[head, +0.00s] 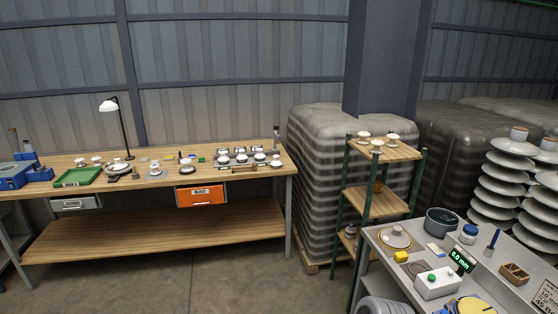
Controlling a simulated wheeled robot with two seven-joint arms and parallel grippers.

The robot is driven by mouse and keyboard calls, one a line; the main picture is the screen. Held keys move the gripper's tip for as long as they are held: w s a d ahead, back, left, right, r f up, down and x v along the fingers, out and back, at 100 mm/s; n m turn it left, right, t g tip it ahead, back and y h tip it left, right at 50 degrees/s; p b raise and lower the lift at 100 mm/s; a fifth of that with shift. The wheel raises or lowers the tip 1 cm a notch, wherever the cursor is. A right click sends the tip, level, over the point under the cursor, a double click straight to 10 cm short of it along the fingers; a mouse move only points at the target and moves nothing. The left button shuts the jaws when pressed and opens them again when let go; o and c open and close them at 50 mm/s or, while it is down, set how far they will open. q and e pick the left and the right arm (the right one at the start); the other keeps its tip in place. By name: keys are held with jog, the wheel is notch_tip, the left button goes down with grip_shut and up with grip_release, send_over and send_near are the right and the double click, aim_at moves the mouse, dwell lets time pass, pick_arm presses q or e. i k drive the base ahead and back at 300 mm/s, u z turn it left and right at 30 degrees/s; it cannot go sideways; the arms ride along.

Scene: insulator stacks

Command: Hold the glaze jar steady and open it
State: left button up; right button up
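No gripper of mine shows in the head view. No jar can be surely read as the glaze jar. A small white jar with a blue lid (468,234) stands upright on the grey bench at the right, and its lid looks on. A dark grey round pot (441,222) stands just left of it. An orange drawer (200,195) with a white label hangs under the wooden bench at the left; its lettering is too small to read surely.
The long wooden bench (75,239) holds a lamp (113,108), a green tray (78,177) and several white parts. A green-post shelf (375,203) stands between the benches. Tall insulator stacks (495,190) rise behind the grey bench (400,278). The concrete floor (215,275) in front is clear.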

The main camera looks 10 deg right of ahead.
aim_at(466, 238)
jog(key=z, duration=0.25)
jog(key=i, duration=1.95)
jog(key=z, duration=1.6)
jog(key=i, duration=1.15)
jog(key=z, duration=1)
